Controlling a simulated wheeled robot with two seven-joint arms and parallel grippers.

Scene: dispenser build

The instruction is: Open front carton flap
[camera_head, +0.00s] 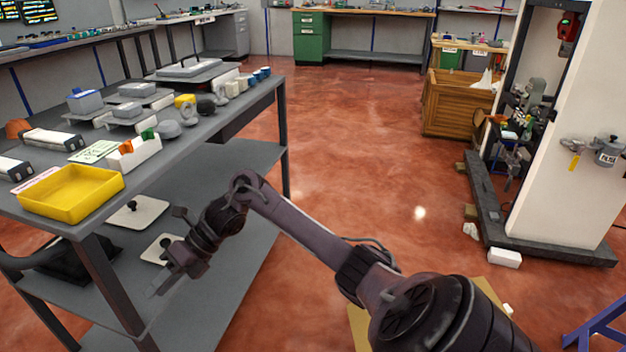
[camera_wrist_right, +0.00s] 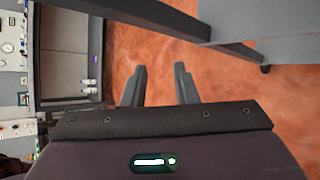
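A tan, cardboard-like surface (camera_head: 358,328) shows at the bottom of the head view, mostly hidden behind my right arm. I cannot tell whether it is the carton, and no front flap can be made out. My right gripper (camera_head: 160,284) is at the left of the head view, low beside the grey workbench and apart from the tan surface. In the right wrist view its two fingers (camera_wrist_right: 160,84) are spread with nothing between them. A dark shape at the left edge, behind the bench leg, may be part of my left arm; its fingers cannot be made out.
The grey workbench (camera_head: 225,118) holds a yellow tray (camera_head: 72,192), a white bin (camera_head: 134,154) and several small parts. Its lower shelf (camera_head: 205,318) is close to my right gripper. A wooden crate (camera_head: 455,108) and a white machine stand at the right. Red floor between is open.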

